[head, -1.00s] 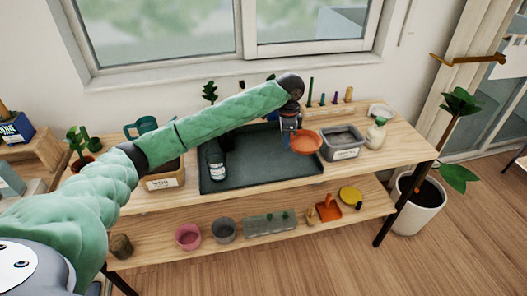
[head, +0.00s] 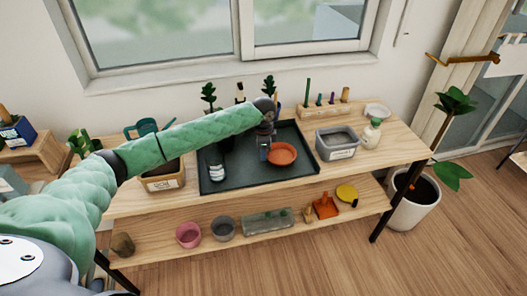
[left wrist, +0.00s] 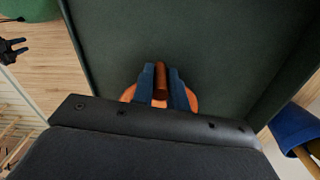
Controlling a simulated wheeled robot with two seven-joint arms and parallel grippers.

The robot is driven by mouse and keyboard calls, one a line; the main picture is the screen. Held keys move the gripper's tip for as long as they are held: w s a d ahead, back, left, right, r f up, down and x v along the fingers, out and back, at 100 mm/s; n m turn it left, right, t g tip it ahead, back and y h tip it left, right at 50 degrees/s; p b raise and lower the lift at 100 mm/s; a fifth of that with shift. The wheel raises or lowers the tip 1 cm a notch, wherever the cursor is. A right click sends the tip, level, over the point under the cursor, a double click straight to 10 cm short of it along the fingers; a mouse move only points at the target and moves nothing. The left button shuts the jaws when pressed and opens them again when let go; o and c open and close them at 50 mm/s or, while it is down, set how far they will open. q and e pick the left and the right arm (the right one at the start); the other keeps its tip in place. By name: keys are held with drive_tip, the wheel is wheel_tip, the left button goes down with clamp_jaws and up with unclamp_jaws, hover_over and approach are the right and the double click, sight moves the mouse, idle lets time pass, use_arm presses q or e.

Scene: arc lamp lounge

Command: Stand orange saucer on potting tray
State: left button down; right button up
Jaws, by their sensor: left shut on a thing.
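The orange saucer (head: 284,155) is a shallow round dish over the right part of the dark potting tray (head: 240,182). It looks about level. I cannot tell whether its underside touches the tray. My left gripper (head: 265,154) is at the saucer's left side, shut on its rim. In the left wrist view the blue fingers (left wrist: 162,85) hold the rim between them, and parts of the saucer (left wrist: 192,99) show beside them over the tray floor (left wrist: 210,40). My right gripper (left wrist: 17,46) seems to show small at the left edge there, its prongs apart.
A labelled bottle (head: 217,169) stands in the tray's left part. A soil box (head: 162,177) is to the left. The tray's front middle is bare.

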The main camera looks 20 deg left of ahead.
use_arm(q)
drive_tip(key=shift+f, duration=0.15)
use_arm(e)
drive_tip(key=shift+s+f, duration=0.1)
drive_tip(key=shift+f, duration=0.15)
use_arm(q)
drive_tip(key=c, duration=1.4)
unclamp_jaws()
drive_tip(key=shift+f, duration=0.1)
use_arm(e)
drive_tip(key=shift+f, duration=0.15)
